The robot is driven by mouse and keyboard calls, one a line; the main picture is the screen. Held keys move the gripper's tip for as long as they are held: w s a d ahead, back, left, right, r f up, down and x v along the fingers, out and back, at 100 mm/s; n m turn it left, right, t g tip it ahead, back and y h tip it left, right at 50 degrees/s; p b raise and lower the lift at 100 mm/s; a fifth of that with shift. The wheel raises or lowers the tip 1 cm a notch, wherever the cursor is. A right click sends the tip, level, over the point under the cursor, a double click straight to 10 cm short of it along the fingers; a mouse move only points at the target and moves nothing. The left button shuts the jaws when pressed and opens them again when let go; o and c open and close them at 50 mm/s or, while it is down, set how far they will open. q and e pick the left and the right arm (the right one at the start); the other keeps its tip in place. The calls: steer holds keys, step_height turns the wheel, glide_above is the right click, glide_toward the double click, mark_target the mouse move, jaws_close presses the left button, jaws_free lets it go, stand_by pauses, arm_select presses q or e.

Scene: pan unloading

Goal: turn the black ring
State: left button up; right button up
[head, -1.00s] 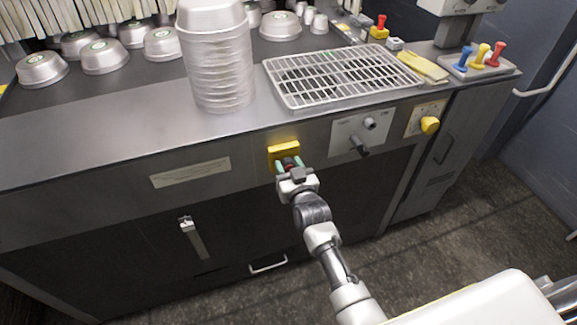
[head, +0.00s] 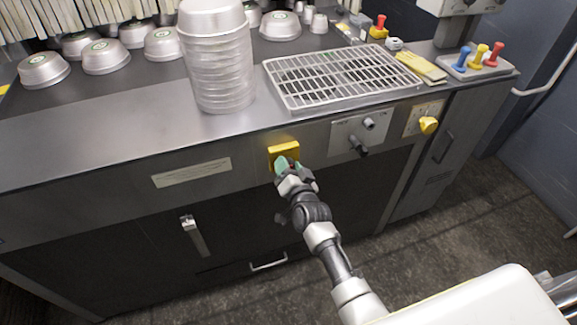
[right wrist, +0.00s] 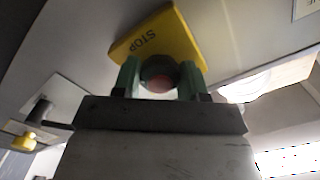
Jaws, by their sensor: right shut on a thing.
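A yellow box (head: 284,150) marked STOP is fixed to the grey front panel below the counter. In the right wrist view the box (right wrist: 150,42) appears tilted. A dark round ring (right wrist: 157,68) with a reddish middle sits on its face. My right gripper (head: 287,165) reaches up to the box from below. Its green fingertips (right wrist: 158,78) stand on either side of the ring and are shut on it. In the head view the fingers mostly hide the ring. My left gripper is not in view.
To the right on the panel are a dark knob (head: 358,143) with a lever and a yellow knob (head: 428,125). A wire rack (head: 340,78) and a tall stack of metal pans (head: 218,60) stand on the counter. A handle (head: 195,235) juts out lower left.

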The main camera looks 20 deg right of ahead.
stand_by(0.4)
steer(key=o, duration=0.9)
steer(key=shift+o, duration=0.2)
steer(key=shift+s, duration=0.1)
steer(key=s, duration=1)
steer(key=shift+s+d, duration=0.2)
steer(key=shift+s, duration=0.1)
